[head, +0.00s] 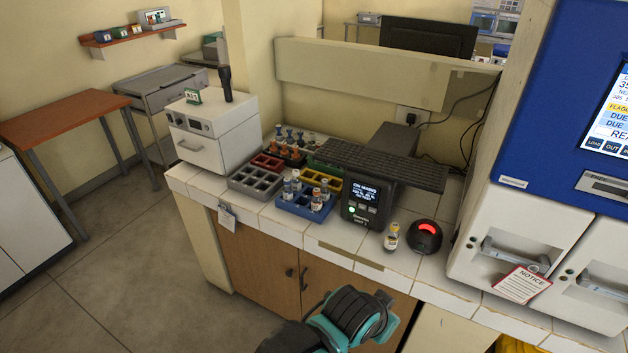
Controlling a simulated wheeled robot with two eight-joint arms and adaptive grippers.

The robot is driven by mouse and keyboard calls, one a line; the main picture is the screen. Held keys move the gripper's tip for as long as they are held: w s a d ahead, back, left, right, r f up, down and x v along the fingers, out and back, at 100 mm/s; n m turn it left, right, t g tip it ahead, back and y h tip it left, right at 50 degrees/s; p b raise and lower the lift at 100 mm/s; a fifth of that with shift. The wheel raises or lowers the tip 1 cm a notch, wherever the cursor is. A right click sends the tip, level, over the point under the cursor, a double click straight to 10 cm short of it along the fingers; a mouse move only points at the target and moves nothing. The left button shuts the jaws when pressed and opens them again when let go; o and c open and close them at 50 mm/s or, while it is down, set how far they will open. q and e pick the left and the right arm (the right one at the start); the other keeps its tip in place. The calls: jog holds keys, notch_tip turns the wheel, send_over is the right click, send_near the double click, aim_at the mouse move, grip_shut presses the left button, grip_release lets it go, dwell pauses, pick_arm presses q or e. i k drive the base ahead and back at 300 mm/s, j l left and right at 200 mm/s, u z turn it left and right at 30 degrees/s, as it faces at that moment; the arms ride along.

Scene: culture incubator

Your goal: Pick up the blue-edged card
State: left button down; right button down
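I cannot make out a card with a clearly blue edge in the head view. A small pale card or tag (227,216) hangs at the counter's front edge on the left; its edge colour is too small to tell. A white notice card with a red edge (523,284) is on the front of the blue and white machine at the right. A teal and black part of my arm shows at the bottom middle, in front of the cabinet. No fingertips of either gripper show.
The white tiled counter (290,236) holds a blue rack (291,207) with vials, a grey rack (255,182), a black device (364,203), a lone vial (391,237) and a dark round device with a red light (426,237). A white box (212,134) stands at the left end. The floor at left is clear.

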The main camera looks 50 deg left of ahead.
aim_at(226, 218)
jog(key=u, duration=2.3)
jog(key=i+l+z, duration=0.1)
jog(key=i+z, duration=0.35)
jog(key=i, duration=0.05)
